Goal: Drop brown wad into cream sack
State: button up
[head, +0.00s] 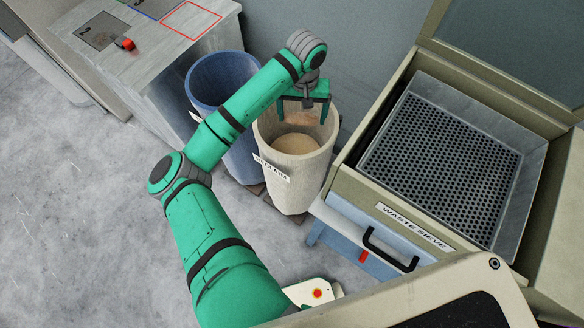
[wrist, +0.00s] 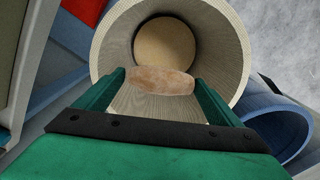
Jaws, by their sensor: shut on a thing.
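The cream sack (head: 293,170) stands upright and open-topped, with a label on its front. In the wrist view its open mouth (wrist: 238,40) faces me, and its round tan bottom or contents show deep inside. My gripper (head: 303,117) is over the sack's mouth with its fingers pointing down. In the wrist view my gripper (wrist: 160,85) is shut on the brown wad (wrist: 160,80), a light brown oval held between the fingertips. The wad lies within the outline of the sack's mouth. In the head view the wad is hard to pick out against the sack's inner wall.
A blue bin (head: 215,80) stands directly left of the sack. The waste sieve (head: 440,160), with a perforated tray and a handled drawer front, is close on the right. A grey bench (head: 150,50) at the upper left bears a small red object (head: 125,44). The floor at left is clear.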

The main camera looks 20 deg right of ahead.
jog(key=o, duration=1)
jog(key=shift+r, duration=0.1)
notch_tip(320, 180, up, 11)
jog(key=shift+f, duration=0.2)
